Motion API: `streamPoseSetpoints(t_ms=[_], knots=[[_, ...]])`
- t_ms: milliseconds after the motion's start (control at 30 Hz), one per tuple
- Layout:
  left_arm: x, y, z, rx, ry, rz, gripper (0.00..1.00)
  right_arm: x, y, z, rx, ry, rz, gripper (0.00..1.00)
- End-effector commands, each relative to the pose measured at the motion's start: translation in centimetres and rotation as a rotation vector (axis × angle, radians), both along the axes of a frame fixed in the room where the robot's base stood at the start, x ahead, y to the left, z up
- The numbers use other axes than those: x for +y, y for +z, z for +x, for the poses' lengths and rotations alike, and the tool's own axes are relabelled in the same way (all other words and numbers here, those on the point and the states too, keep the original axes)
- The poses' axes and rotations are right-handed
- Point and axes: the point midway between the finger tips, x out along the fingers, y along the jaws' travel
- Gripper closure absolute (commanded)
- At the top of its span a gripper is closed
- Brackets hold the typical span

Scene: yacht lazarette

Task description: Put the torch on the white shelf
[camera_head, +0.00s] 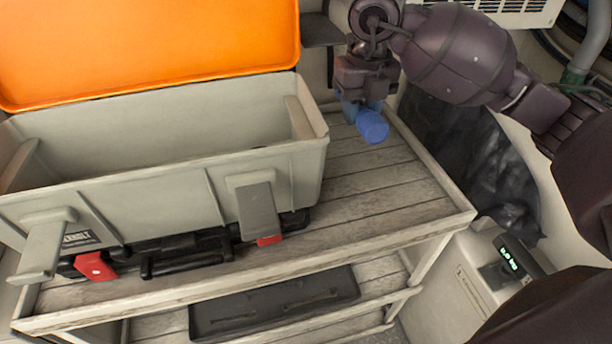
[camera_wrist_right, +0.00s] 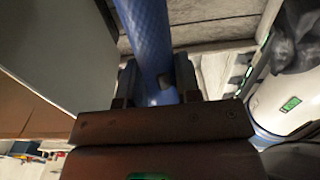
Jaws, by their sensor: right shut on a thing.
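The torch (camera_head: 372,126) is blue and cylindrical. My right gripper (camera_head: 361,103) is shut on it, at the back right of the pale plank-topped shelf (camera_head: 375,190). I cannot tell whether the torch touches the boards. In the right wrist view the blue torch (camera_wrist_right: 146,35) runs up between the two dark fingers of my right gripper (camera_wrist_right: 157,78), with pale boards of the shelf (camera_wrist_right: 205,25) behind it. The shelf looks whitish grey, with a raised rim. My left gripper is not in view.
A large grey box (camera_head: 160,195) with an open orange lid (camera_head: 150,45) fills the shelf's left part. Bare boards lie right of it. A black tray (camera_head: 275,303) lies on the lower level. A pale unit with a green display (camera_head: 507,260) and black bags (camera_head: 485,165) stand right.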

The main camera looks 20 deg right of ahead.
Motion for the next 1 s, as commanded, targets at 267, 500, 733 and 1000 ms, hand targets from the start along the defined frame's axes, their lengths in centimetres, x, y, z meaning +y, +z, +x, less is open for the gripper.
streamPoseSetpoints(t_ms=[267,500,733,1000], knots=[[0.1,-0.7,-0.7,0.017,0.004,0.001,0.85,0.0,-4.6,-0.1,0.006,-0.001,0.001,0.98],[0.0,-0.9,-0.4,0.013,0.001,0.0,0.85,0.0,-9.8,-0.1,0.006,0.0,0.001,0.98],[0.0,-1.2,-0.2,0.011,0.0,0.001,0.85,0.0,-14.2,-0.1,0.003,0.0,0.001,0.98],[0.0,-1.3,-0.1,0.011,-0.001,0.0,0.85,0.0,-16.0,0.0,0.001,0.0,0.001,0.98]])
